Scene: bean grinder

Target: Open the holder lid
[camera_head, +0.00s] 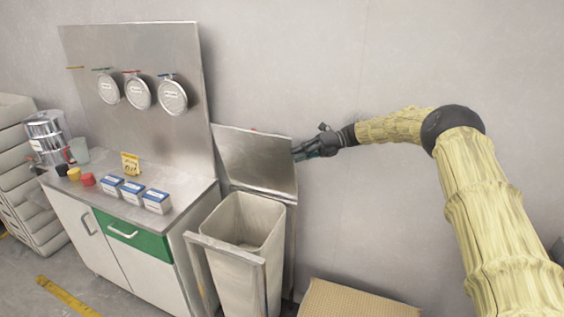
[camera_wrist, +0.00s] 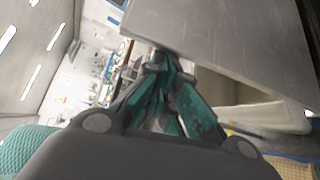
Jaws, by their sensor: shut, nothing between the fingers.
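The holder lid (camera_head: 255,160) is a flat metal panel. In the head view it stands raised and tilted back behind the open-topped holder bin (camera_head: 243,222), whose inside shows. My gripper (camera_head: 299,153) is at the right edge of the lid, near its upper half. In the wrist view the lid (camera_wrist: 235,45) fills the upper right, and my gripper (camera_wrist: 163,62) has its fingertips together close to the lid's edge. I cannot tell whether they touch it. The fingers are shut with nothing between them. The bin (camera_wrist: 255,118) shows below the lid.
A metal-topped cabinet (camera_head: 185,195) stands left of the bin, with blue-and-white boxes (camera_head: 132,190) and small coloured cups (camera_head: 88,179) on it. A cardboard box (camera_head: 355,302) lies on the floor to the right. The wall behind my arm is bare.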

